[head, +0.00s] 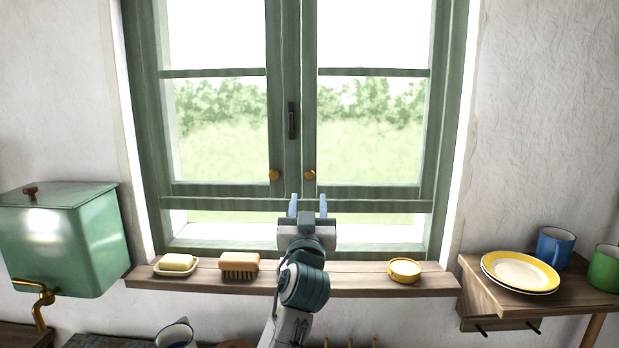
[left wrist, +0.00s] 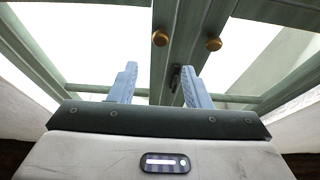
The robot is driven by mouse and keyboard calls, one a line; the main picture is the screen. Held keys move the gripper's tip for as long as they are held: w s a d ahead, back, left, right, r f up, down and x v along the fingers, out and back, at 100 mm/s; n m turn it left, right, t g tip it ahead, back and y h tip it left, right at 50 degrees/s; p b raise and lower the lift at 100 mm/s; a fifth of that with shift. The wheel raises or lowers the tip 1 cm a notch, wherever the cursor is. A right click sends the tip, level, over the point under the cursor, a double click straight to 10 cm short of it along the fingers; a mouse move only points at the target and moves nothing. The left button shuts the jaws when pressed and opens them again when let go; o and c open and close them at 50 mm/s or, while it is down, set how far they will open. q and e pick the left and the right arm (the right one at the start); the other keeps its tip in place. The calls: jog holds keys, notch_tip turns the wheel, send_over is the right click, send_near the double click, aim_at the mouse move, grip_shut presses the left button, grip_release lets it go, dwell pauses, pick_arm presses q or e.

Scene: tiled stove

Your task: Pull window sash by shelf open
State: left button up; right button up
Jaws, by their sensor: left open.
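The green window has two sashes that meet in the middle. The right sash (head: 424,135), on the side of the shelf, has a small brass knob (head: 309,175) low on its inner stile. The left sash (head: 217,188) has a matching knob (head: 274,175). Both sashes look shut in the head view. A dark latch handle (head: 292,120) is upright on the centre post. My left gripper (head: 308,206) is open and empty just below the knobs, its fingers pointing up. In the left wrist view the two knobs (left wrist: 213,44) (left wrist: 160,38) show beyond the fingertips, apart from them. My right gripper is out of view.
The sill (head: 340,281) holds a soap dish (head: 176,270), a brush (head: 239,266) and a yellow tin (head: 404,270). A green tank (head: 66,240) hangs at left. The shelf (head: 495,298) at right holds plates (head: 520,271), a blue mug (head: 555,247) and a green mug (head: 604,268).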

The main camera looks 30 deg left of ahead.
aim_at(310, 176)
pick_arm(q)
jog(key=x, duration=0.2)
jog(key=p+x, duration=0.1)
jog(key=x, duration=0.2)
jog(key=p+x, duration=0.1)
jog(key=x, duration=0.1)
jog(key=shift+w+a+f, duration=0.2)
jog(key=shift+w+f, duration=0.05)
jog(key=shift+f, duration=0.1)
jog(key=shift+w+a+r+p, duration=0.25)
jog(key=shift+w+r+p, duration=0.15)
jog(key=shift+w, duration=0.05)
jog(key=shift+w+a+f, duration=0.1)
jog(key=shift+w+f, duration=0.05)
grip_shut()
